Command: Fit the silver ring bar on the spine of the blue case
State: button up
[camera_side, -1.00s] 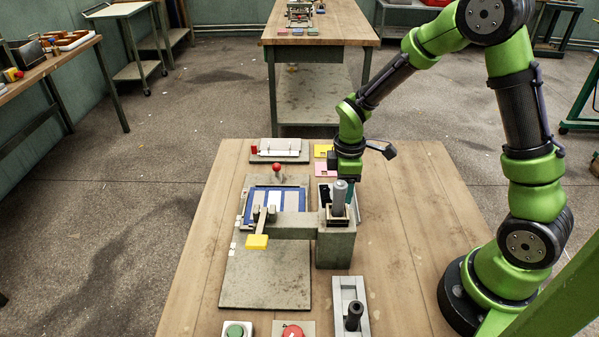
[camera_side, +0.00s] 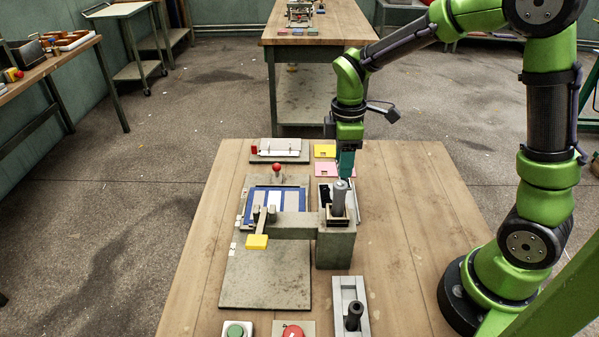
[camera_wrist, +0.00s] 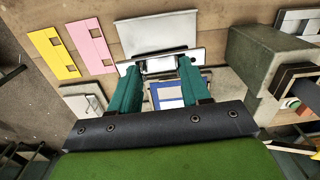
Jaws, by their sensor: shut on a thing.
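The blue case (camera_side: 262,204) lies open on a grey plate, with pale panels inside, left of my gripper and partly behind the press arm; part of it shows in the wrist view (camera_wrist: 167,94). My gripper (camera_side: 345,178) has teal fingers and hangs above the small tray behind the press column. In the wrist view my gripper (camera_wrist: 159,66) is shut on a pale silvery piece (camera_wrist: 160,64) between the fingertips, which I take for the ring bar. Its ends are hard to tell from the tray behind, and in the side view it is hidden.
A press with a grey column (camera_side: 335,249) and a yellow-ended lever (camera_side: 257,242) stands in front of the gripper. A red knob (camera_side: 277,168) rises behind the case. Yellow (camera_side: 324,151) and pink (camera_side: 327,170) cards lie behind. The table's right side is clear.

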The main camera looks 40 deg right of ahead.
jog(key=w+a, duration=0.3)
jog(key=a, duration=0.1)
jog(key=w+a+f, duration=0.1)
jog(key=w+a, duration=0.2)
jog(key=a, duration=0.1)
jog(key=w+a+f, duration=0.1)
jog(key=w+a, duration=0.1)
jog(key=a, duration=0.3)
jog(key=shift+w, duration=0.4)
jog(key=shift+w+f+m, duration=0.1)
jog(key=shift+f+m, duration=0.2)
jog(key=shift+f, duration=1.6)
jog(key=shift+f, duration=0.6)
jog(key=o, duration=1.1)
notch_tip(320, 180, up, 17)
jog(key=shift+f, duration=0.1)
